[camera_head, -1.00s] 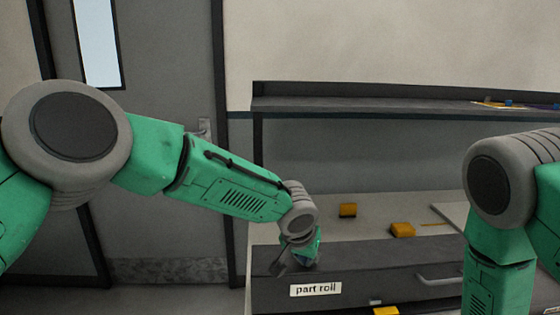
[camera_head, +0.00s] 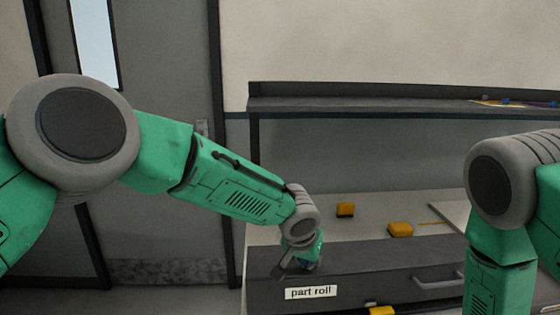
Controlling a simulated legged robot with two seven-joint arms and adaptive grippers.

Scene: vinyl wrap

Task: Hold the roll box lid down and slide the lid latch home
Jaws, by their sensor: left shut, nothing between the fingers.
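The roll box (camera_head: 350,279) is a long dark grey box with a white "part roll" label (camera_head: 311,292) on its front and a grey handle (camera_head: 437,280) to the right. My left gripper (camera_head: 290,268) is shut and empty, at the top of the box near its left end, above the label. I cannot tell whether it touches the lid. A yellow piece (camera_head: 382,311) shows at the bottom edge, in front of the box; I cannot tell if it is the latch. My right arm (camera_head: 500,240) comes down at the right, and its gripper is out of view.
Two yellow blocks (camera_head: 345,210) (camera_head: 400,229) lie on the pale bench (camera_head: 318,203) behind the box. A dark shelf (camera_head: 380,106) runs above the bench, with small items at its right end. A grey door stands at the left.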

